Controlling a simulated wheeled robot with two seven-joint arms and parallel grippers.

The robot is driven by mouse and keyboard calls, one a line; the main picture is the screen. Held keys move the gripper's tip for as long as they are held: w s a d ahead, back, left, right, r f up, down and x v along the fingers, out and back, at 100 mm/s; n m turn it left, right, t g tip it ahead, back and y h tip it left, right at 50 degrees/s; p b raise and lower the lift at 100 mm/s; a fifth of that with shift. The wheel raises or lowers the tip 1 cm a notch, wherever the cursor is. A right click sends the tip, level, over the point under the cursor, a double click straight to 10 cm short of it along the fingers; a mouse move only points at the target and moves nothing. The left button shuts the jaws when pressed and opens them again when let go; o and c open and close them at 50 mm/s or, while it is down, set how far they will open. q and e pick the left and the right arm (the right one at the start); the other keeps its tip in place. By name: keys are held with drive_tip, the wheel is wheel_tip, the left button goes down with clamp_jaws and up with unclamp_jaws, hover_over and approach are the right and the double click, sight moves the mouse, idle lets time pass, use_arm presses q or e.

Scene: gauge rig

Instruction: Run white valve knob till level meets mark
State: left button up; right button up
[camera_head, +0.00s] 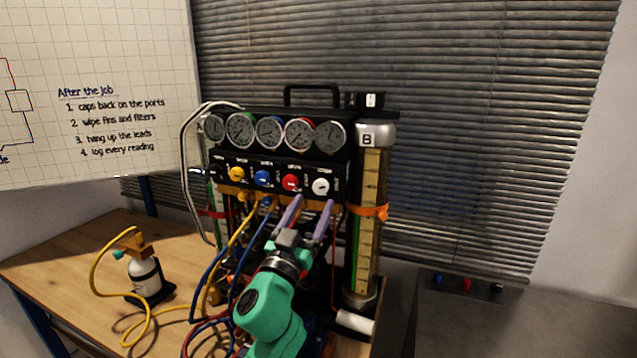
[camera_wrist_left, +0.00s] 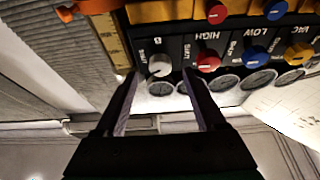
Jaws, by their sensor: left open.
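The white valve knob (camera_head: 321,186) is at the right end of a row of knobs on the black gauge rig (camera_head: 270,152). It also shows in the left wrist view (camera_wrist_left: 159,65), between and just beyond my fingertips. My left gripper (camera_head: 311,208) is open and empty, its purple fingers pointing at the panel just below the knob; contact cannot be told. Tube B (camera_head: 371,255) stands at the rig's right with a yellow scale. An orange marker band (camera_head: 368,211) is around it. A green strip shows along the tube's left edge; its level is unclear. My right gripper is out of view.
Red (camera_head: 290,182), blue (camera_head: 262,178) and yellow (camera_head: 237,174) knobs sit left of the white one, under several gauges. Blue, yellow and red hoses hang in front. A white bottle (camera_head: 145,273) stands on the wooden table (camera_head: 60,265) at left.

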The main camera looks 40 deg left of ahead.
sight(318, 191)
use_arm(q)
drive_tip(key=p+x, duration=0.1)
drive_tip(key=x, duration=0.2)
drive_tip(key=shift+w+a+r, duration=0.1)
drive_tip(key=shift+w+r, duration=0.15)
drive_tip(key=shift+r, duration=0.1)
drive_tip(key=shift+w+a, duration=0.2)
drive_tip(key=shift+w, duration=0.3)
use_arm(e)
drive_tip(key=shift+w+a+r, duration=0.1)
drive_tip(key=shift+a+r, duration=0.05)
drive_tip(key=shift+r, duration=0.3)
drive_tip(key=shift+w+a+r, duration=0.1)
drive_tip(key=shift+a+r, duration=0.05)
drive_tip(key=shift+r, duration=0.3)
